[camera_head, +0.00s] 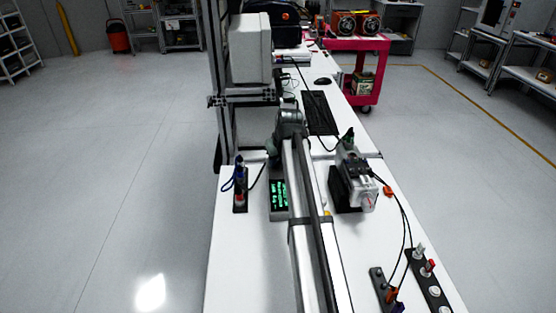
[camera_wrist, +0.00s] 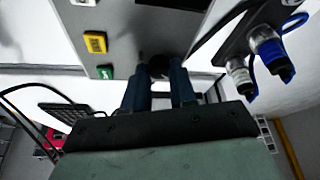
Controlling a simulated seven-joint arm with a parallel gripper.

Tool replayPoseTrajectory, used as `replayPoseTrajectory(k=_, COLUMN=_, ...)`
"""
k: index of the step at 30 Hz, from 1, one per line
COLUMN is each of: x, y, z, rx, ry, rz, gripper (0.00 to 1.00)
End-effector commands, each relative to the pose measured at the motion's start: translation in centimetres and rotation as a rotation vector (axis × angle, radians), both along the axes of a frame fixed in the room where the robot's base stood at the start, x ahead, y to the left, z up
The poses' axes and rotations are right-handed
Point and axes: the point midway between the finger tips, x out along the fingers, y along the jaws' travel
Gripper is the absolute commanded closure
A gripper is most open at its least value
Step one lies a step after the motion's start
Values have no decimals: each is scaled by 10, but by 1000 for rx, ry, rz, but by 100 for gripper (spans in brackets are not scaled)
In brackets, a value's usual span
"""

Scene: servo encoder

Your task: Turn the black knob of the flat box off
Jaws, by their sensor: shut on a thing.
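The flat box (camera_wrist: 130,45) is grey and fills the upper middle of the wrist view. It bears a yellow button (camera_wrist: 95,43) and a green button (camera_wrist: 105,72). In the head view, the box (camera_head: 279,213) lies on the white table with a lit green display (camera_head: 278,192). The black knob (camera_wrist: 158,62) sits between the two dark blue fingers of my gripper (camera_wrist: 158,72), which is shut on it. Most of the knob is hidden by the fingers, and its pointing direction cannot be seen. In the head view, the fingertips and knob are not clearly visible.
A dark holder with blue and white connectors (camera_wrist: 268,48) stands close beside the box; it is left of it in the head view (camera_head: 240,203). A servo motor on a black mount (camera_head: 355,180) stands right of my arm. Cables and a switch strip (camera_head: 430,285) lie at front right.

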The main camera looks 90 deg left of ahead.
Motion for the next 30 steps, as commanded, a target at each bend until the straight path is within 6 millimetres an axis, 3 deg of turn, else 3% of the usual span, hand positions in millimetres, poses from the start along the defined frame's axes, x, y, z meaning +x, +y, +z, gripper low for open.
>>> replayPoseTrajectory(k=9, x=-1, y=-1, z=0, rx=-1, ry=0, rz=-126, gripper=100)
replayPoseTrajectory(k=25, x=-1, y=-1, z=0, rx=-2, ry=-1, rz=-153, gripper=100)
replayPoseTrajectory(k=26, x=-1, y=-1, z=0, rx=-2, ry=-1, rz=-153, gripper=73)
replayPoseTrajectory(k=30, x=-1, y=-1, z=0, rx=-2, ry=0, rz=-152, gripper=60)
